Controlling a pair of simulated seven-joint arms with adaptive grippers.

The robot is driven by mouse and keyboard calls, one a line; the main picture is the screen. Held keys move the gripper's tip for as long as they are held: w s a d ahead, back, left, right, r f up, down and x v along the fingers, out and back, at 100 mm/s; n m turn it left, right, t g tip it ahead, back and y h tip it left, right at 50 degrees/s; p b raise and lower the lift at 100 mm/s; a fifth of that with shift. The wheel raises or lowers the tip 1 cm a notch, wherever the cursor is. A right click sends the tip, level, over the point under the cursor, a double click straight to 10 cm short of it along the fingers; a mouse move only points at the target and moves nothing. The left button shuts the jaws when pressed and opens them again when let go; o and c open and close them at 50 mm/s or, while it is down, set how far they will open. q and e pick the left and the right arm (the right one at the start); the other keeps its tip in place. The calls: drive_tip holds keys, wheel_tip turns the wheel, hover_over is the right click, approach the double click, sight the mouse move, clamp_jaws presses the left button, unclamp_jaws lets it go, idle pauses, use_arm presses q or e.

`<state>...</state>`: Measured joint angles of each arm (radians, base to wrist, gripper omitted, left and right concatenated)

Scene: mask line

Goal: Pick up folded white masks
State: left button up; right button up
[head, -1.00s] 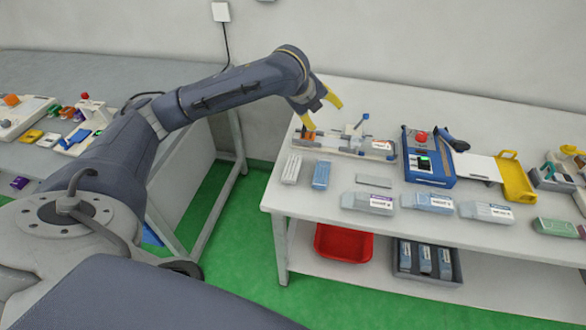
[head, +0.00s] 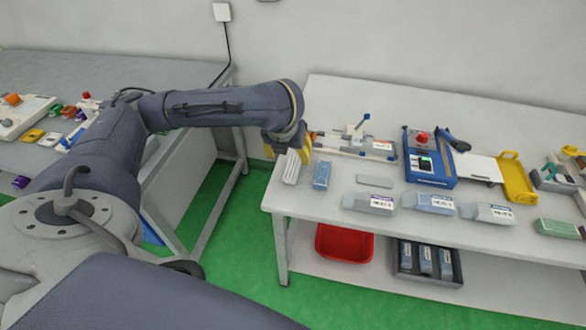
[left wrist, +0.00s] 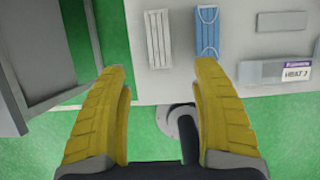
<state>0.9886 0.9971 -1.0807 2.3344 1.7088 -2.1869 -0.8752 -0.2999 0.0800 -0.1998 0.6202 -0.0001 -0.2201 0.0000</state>
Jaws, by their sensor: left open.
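The folded white masks (head: 292,168) lie near the left edge of the white table, left of the folded blue masks (head: 321,174). In the left wrist view the white masks (left wrist: 159,39) lie beyond the fingertips, roughly between their lines, with the blue masks (left wrist: 207,35) to the right. My left gripper (head: 289,155) is at the table's left edge, close to the white masks. In the left wrist view its two yellow fingers (left wrist: 160,85) are wide apart with nothing between them. My right gripper is not in view.
Several labelled packs (head: 370,203) lie along the table's front. A blue device (head: 428,168) and a long fixture (head: 355,146) stand behind. A red bin (head: 344,243) and a dark tray (head: 427,276) with packs are on the lower shelf. Another bench stands at left.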

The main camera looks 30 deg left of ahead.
sight(292, 167)
use_arm(q)
drive_tip(key=shift+x, duration=4.4)
drive_tip(key=shift+a+x, duration=0.2)
drive_tip(key=shift+x, duration=1.9)
drive_tip(key=shift+w+f, duration=0.15)
drive_tip(key=shift+f, duration=0.05)
drive_tip(key=c, duration=1)
